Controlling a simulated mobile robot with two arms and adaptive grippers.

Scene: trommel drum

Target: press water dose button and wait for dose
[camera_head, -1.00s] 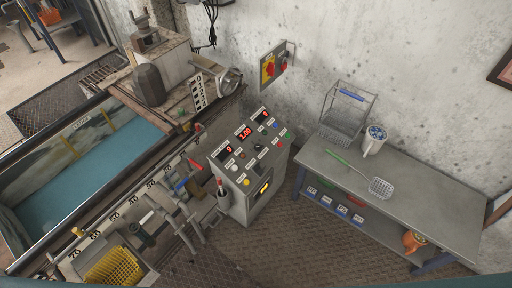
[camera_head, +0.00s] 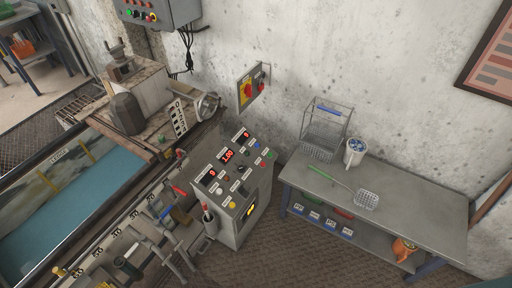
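The control console (camera_head: 232,185) is a grey box standing at the middle of the view, right of the water tank. Its sloped top carries red lit number displays (camera_head: 227,155) and several coloured buttons. The labels are too small to read, so I cannot tell which one is the water dose button. Neither of my grippers shows in this view.
The tank (camera_head: 50,215) with blue-green water lies at left. A grey bench (camera_head: 410,205) at right holds a wire basket (camera_head: 325,133), a white mug (camera_head: 355,152) and a green-handled skimmer (camera_head: 365,200). A wall switch box (camera_head: 249,90) hangs above the console. Grated floor (camera_head: 290,250) lies in front.

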